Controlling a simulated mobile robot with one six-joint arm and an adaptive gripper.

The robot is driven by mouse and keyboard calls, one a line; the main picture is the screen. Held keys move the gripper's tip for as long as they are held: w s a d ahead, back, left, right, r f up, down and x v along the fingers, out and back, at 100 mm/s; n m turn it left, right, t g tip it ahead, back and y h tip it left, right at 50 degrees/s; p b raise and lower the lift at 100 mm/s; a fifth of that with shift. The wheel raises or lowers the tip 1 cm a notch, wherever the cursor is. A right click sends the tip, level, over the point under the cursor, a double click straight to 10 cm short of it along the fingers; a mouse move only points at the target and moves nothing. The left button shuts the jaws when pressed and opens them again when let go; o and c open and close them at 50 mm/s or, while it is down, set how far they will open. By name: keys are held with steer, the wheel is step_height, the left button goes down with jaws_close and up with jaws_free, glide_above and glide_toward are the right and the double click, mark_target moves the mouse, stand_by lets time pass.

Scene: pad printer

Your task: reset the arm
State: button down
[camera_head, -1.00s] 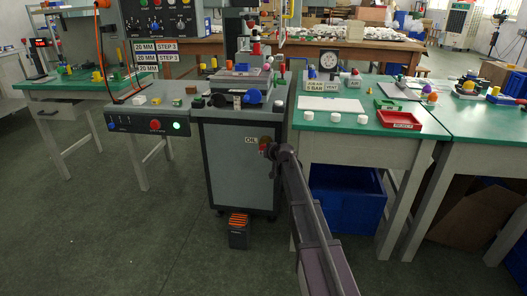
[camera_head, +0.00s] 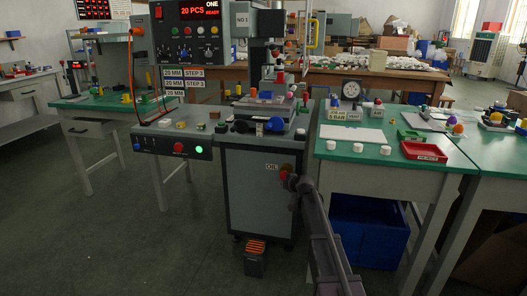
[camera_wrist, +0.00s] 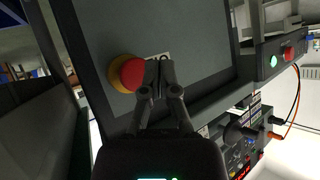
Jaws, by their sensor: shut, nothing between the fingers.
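My arm reaches up from the bottom of the head view, with my gripper (camera_head: 292,183) in front of the pad printer cabinet (camera_head: 258,190). In the wrist view my gripper (camera_wrist: 159,82) is shut and empty, its fingertips together. A red mushroom button on a yellow ring (camera_wrist: 128,73) is just left of the fingertips; I cannot tell whether they touch. In the head view the red button (camera_head: 285,171) shows right at the gripper's end, beside the OIL label (camera_head: 271,167).
A green-topped table (camera_head: 385,155) with a red tray (camera_head: 424,152) and white caps stands close on the right. A blue bin (camera_head: 368,232) is under it. A foot pedal (camera_head: 255,257) is on the floor before the cabinet. The floor at left is clear.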

steer(key=s+f+m+g+h+p, duration=0.15)
steer(key=s+g+h+p, duration=0.5)
steer(key=s, duration=3.55)
step_height(320, 180, up, 37)
steer(key=g+y+p, duration=0.2)
steer(key=g+p, duration=0.2)
steer(key=p, duration=3.3)
steer(key=shift+w+d+f+g+p, duration=0.15)
steer(key=shift+d+g+p, duration=0.15)
steer(key=shift+g+p, duration=0.1)
steer(key=shift+f, duration=0.1)
